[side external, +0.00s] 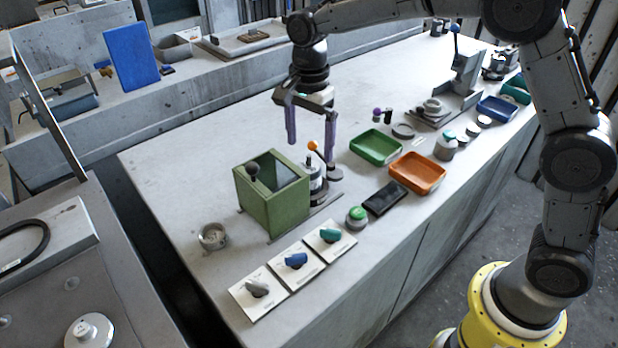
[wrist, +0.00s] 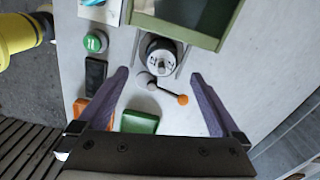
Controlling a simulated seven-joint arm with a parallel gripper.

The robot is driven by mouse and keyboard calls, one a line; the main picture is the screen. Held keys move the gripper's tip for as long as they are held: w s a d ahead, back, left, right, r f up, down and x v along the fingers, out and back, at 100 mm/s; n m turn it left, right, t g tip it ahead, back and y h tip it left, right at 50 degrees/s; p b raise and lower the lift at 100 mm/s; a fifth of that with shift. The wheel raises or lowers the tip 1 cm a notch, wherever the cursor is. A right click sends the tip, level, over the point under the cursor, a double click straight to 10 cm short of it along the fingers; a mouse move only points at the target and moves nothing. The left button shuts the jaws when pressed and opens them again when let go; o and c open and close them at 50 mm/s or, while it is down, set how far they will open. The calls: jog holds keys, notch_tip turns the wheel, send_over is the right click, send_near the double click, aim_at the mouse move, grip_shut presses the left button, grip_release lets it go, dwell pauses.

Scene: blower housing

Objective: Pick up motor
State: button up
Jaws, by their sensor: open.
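A silver and dark round part (side external: 316,184), which looks like the motor, stands upright against the right side of the green box (side external: 272,212). In the wrist view its round silver face (wrist: 160,57) shows from above, between and just beyond my fingertips. My gripper (side external: 310,142) is open and empty above it, with its two purple fingers pointing down. In the wrist view the fingers of my gripper (wrist: 159,76) are spread wide on both sides. A lever with an orange ball (wrist: 183,99) lies close beside the part, between the fingers.
Green (side external: 376,147) and orange (side external: 417,173) trays, a black flat pad (side external: 385,198) and a green button (side external: 356,215) stand to the right. Several switch cards (side external: 330,240) lie in front. A metal cup (side external: 213,236) stands left of the box. The table's back left is clear.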

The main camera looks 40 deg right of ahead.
aim_at(309, 166)
jog(key=shift+w+d+f, duration=0.1)
jog(key=shift+w+f, duration=0.05)
jog(key=shift+f, duration=3.55)
jog(key=shift+r, duration=0.15)
grip_shut()
